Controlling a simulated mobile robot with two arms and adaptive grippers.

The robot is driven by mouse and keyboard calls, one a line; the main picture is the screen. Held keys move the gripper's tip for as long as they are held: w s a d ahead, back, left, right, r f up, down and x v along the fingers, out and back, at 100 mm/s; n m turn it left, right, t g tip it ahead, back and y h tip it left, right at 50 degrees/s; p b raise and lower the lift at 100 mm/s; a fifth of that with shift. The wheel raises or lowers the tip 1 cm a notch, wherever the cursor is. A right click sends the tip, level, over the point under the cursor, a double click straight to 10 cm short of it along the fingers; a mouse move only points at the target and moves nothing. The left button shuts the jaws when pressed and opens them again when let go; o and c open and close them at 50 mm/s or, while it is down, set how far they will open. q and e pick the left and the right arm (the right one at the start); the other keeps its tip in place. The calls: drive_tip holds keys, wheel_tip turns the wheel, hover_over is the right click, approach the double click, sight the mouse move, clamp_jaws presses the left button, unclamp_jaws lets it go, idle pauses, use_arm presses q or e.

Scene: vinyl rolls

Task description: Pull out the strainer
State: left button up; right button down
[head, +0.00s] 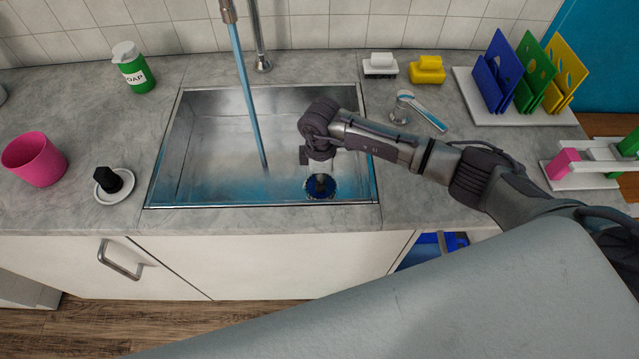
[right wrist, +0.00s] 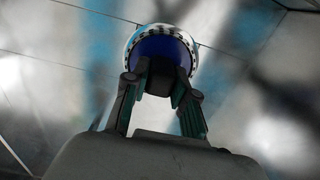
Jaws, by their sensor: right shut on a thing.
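The strainer (right wrist: 161,44) shows in the right wrist view as a round piece with a bright, perforated-looking rim, a blue inside and a dark knob in the middle. My right gripper (right wrist: 160,88) is shut on that knob, one finger on each side. In the head view my right gripper (head: 320,176) points down into the sink over the drain, at the basin's front right. The strainer (head: 321,188) shows there as a blue round with a shiny rim, partly hidden by the gripper. I cannot tell whether it is seated or slightly raised. My left gripper is not in view.
A black plug (head: 110,180) on a white dish, a pink cup (head: 35,160) and a soap bottle (head: 133,68) stand left. Sponges, a lever and a colored board rack (head: 525,110) are on the right.

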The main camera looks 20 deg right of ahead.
drive_tip(key=shift+r+p, duration=2.05)
drive_tip(key=shift+r, duration=0.2)
